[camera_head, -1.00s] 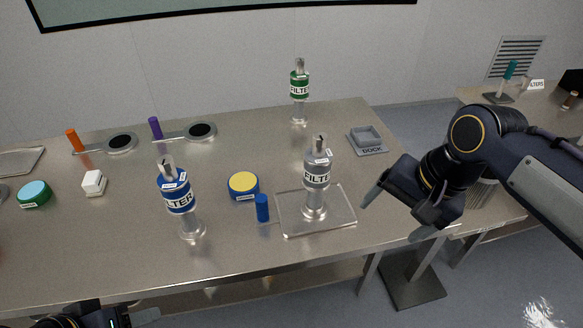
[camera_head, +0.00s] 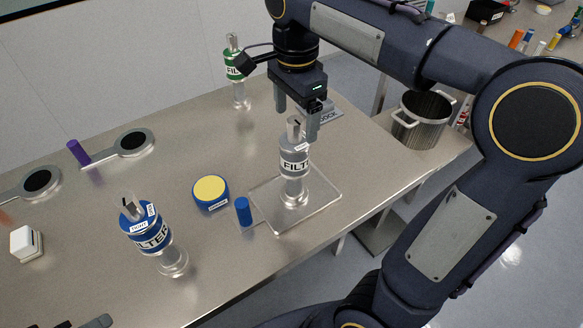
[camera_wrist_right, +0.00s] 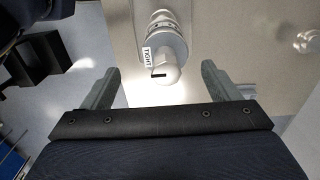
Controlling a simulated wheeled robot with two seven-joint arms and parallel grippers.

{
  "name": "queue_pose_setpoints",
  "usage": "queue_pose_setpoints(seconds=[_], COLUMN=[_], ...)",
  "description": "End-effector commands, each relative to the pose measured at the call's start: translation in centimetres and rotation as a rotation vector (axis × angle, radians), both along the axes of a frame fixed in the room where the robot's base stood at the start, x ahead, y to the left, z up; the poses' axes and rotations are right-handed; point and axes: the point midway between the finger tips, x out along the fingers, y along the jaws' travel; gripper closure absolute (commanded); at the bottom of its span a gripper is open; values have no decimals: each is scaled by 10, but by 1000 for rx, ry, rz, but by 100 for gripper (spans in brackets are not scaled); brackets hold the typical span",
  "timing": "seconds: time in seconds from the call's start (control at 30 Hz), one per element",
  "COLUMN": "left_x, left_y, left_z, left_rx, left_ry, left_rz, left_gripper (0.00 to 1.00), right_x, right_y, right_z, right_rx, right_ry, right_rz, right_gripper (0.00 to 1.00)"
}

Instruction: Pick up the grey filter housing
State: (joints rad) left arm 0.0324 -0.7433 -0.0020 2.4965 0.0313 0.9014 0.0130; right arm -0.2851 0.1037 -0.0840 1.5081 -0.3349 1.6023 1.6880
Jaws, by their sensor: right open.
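The grey filter housing (camera_head: 294,160) stands upright on a clear tray (camera_head: 328,197) near the table's right end. It carries a FILTER label, and the wrist view shows its top end with a TIGHT tag (camera_wrist_right: 148,57). My right gripper (camera_head: 297,122) is above it, fingers pointing down and spread, with the housing's top knob appearing between the fingertips. In the wrist view the open fingers (camera_wrist_right: 160,82) flank the top end with gaps on both sides; no contact shows. Only a dark bit of my left arm shows at the lower left edge; its jaws cannot be made out.
A blue filter housing (camera_head: 150,232) stands front left, a green one (camera_head: 235,68) at the back. A blue cylinder (camera_head: 243,211) and yellow-topped blue puck (camera_head: 210,192) sit left of the tray. The grey dock (camera_head: 330,114) is behind the gripper. A metal pot (camera_head: 421,120) stands at right.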

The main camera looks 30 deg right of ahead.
Motion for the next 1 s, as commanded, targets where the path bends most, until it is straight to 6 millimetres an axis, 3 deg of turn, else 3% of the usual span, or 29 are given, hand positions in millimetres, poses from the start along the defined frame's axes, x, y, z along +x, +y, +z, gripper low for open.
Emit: queue_pose_setpoints(seconds=[0.33, 0.67, 1.0], left_x=[0, 0, 0], left_y=[0, 0, 0], left_z=[4, 4, 4], left_rx=[0, 0, 0], left_ry=[0, 0, 0], left_rz=[0, 0, 0], left_gripper=[49, 49, 49], right_x=[5, 5, 5], right_y=[-3, -3, -3], right_z=[-48, -54, -54], right_rx=[1, 1, 1], right_ry=[2, -1, -1], right_rz=[1, 1, 2], right_gripper=[18, 19, 64])
